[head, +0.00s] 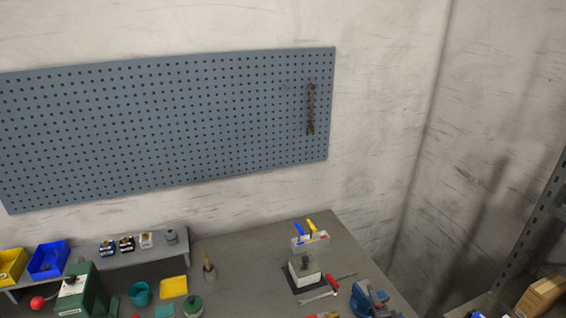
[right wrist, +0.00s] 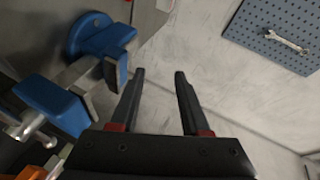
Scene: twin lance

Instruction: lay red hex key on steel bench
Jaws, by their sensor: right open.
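The steel bench (head: 240,283) is the grey top along the bottom of the head view. A small pale holder (head: 310,243) near its back right corner carries a blue handle (head: 299,230), a yellow handle (head: 311,225) and a small red piece. A red-handled tool (head: 331,282) lies on the bench in front of it. I cannot tell which red thing, if either, is the red hex key. My right gripper (right wrist: 159,76) is open and empty in the right wrist view, beside a blue vise (right wrist: 105,42). My left gripper is not in view.
The vise (head: 368,298) also shows at the bench's right front. A block on a dark plate (head: 303,272) and a wrench (head: 318,298) are near it. A green machine (head: 85,295), bins and a raised shelf (head: 130,256) fill the left. A pegboard (head: 170,125) hangs behind.

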